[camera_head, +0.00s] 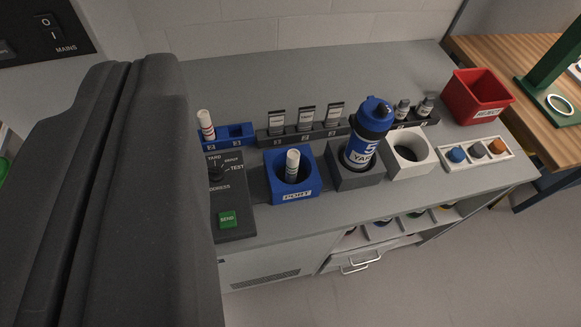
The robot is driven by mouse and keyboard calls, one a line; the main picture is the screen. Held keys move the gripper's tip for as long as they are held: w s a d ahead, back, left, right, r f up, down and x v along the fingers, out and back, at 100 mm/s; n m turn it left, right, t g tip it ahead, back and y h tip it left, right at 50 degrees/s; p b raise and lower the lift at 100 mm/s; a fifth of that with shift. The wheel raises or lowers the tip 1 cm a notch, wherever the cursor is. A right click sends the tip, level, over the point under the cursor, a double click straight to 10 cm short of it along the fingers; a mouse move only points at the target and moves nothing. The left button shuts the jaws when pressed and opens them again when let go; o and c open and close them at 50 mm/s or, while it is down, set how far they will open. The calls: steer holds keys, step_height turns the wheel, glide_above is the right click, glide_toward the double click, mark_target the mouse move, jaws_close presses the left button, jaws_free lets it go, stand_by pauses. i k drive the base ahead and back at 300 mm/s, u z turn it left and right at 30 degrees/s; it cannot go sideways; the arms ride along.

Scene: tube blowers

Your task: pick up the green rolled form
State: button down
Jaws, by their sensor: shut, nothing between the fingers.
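No form that I can clearly make out as green and rolled shows on the bench top. A small green end (415,216) shows in the open shelf under the bench's front edge, among other coloured ends. It is too small to tell what it is. My gripper (130,64) fills the left side as dark grey fingers close together. It is shut, and nothing shows held in it. It hides the left part of the bench. A white roll with red marks (206,125) stands in a blue rack (236,141).
A blue canister (373,118) stands in a grey holder (355,180), beside an empty white holder (411,163). A red bin (478,97) and button panel (478,153) are at right. A control box (232,195) has a green button. The back bench is clear.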

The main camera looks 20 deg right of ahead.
mark_target(293, 154)
steer(key=k, duration=1.3)
steer(key=u, duration=0.4)
steer(key=i, duration=1.6)
steer(key=z, duration=0.5)
